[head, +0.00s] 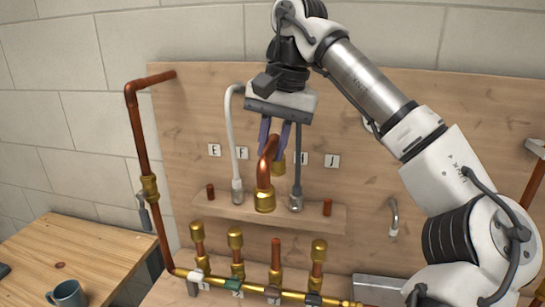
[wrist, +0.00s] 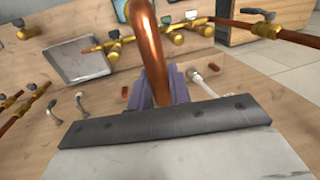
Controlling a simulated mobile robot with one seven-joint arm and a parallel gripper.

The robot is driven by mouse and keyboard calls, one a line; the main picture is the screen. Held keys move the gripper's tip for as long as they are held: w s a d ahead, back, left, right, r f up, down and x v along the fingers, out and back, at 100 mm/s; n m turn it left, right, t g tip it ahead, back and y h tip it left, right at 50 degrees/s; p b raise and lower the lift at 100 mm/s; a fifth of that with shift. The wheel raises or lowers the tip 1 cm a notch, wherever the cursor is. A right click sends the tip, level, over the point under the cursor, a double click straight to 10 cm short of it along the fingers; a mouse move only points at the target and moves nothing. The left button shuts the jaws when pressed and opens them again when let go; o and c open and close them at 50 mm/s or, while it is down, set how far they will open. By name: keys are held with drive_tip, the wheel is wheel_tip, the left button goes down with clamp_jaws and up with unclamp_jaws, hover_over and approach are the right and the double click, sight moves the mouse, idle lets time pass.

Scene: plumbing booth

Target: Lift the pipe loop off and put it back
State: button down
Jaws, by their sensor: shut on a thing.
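The pipe loop (head: 267,172) is a bent copper pipe with brass nuts at its ends. My gripper (head: 273,137) has its purple fingers shut on the copper bend from above. The loop hangs with the brass ends down, in front of the board, and its near nut overlaps the wooden shelf in the picture. I cannot tell how far it is from the shelf. In the wrist view the copper bend (wrist: 152,60) rises between my gripper's fingers (wrist: 160,88) and hides what lies behind it.
A white hose (head: 235,150) and a grey hose (head: 297,165) flank the loop. Below runs a brass manifold (head: 255,289) with several upright fittings. A mug (head: 68,295) stands on the table at left.

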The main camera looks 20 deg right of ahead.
drive_tip(key=shift+r, duration=1.65)
drive_tip(key=shift+f, duration=0.1)
